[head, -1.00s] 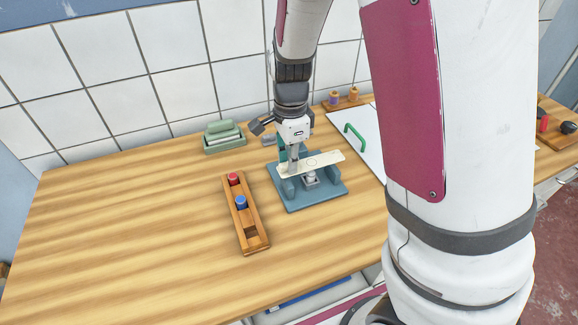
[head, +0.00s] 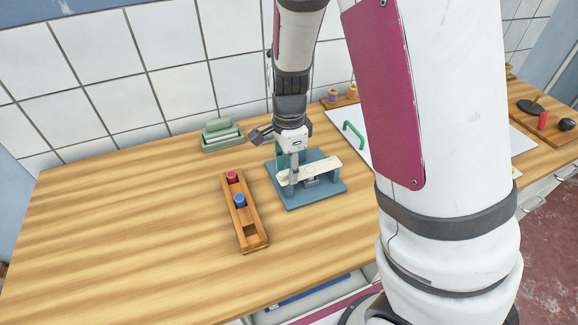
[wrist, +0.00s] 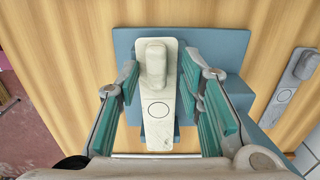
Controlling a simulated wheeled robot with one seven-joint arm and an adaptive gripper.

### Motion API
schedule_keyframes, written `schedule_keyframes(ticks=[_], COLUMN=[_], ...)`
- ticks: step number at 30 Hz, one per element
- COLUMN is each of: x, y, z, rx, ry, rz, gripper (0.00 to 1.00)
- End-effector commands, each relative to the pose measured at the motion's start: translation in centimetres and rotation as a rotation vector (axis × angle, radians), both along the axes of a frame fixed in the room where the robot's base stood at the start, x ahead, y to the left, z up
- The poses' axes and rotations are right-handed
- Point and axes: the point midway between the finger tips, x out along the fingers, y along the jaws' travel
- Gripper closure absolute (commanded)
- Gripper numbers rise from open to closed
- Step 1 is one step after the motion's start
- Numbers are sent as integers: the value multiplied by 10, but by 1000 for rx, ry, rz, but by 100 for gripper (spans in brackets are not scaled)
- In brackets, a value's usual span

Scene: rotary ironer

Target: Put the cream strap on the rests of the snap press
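The cream strap (head: 322,166) lies level across the blue-grey snap press (head: 300,201), apparently on its upright rests. In the wrist view the strap (wrist: 160,128) runs lengthwise below me, with a raised knob at its far end and a ring mark nearer. My gripper (head: 291,178) is over the strap's left end in the head view. In the wrist view my gripper (wrist: 158,75) is open, its teal pads on either side of the knob with gaps. The strap hides most of the rests, so their exact contact is unclear.
A wooden rack (head: 247,222) with red and blue pegs stands left of the press. A grey strap-like piece (wrist: 292,82) lies right of the press in the wrist view. The table's left side is clear.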

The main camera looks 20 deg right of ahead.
Motion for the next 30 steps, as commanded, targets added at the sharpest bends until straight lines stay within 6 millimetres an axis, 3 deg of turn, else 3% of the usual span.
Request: schedule_keyframes(ticks=[5,18,26,30], x=[1,1,-1,-12], y=[1,0,0,0], z=[16,100,124,140], rx=[0,0,2,25], ry=[-5,-5,-4,-34], rz=[3,1,9,106], gripper=[66,66,66,66])
